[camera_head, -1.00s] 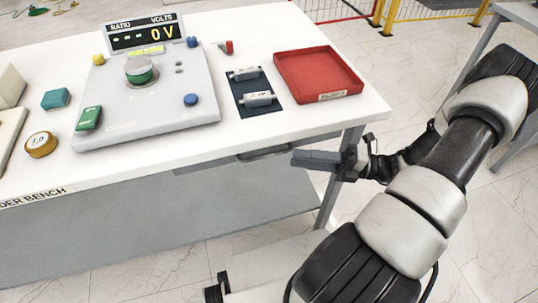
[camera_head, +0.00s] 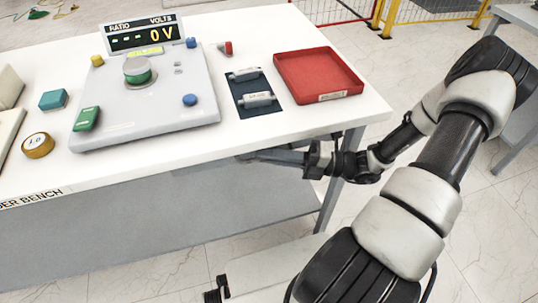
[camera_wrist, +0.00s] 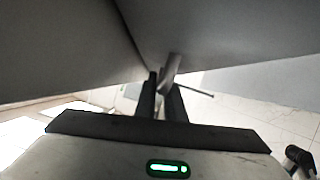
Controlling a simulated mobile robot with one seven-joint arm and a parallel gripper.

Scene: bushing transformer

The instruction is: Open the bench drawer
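The bench drawer is a grey front under the white bench top, mostly hidden in the head view by the bench edge and my gripper. My gripper (camera_head: 262,156) reaches under the front edge of the bench, its fingers pointing left beside the drawer. In the wrist view my gripper's two dark fingers (camera_wrist: 163,98) stand apart with a narrow gap. A light grey bar, seemingly the drawer handle (camera_wrist: 170,73), lies at the fingertips. Whether it sits between them or touches them I cannot tell. The drawer looks closed.
The white bench (camera_head: 310,128) carries a grey test panel (camera_head: 150,120), a dark mat (camera_head: 243,78) with two cylinders, and a red tray (camera_head: 318,90) near its right end. A grey bench leg (camera_head: 329,205) stands just below my gripper.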

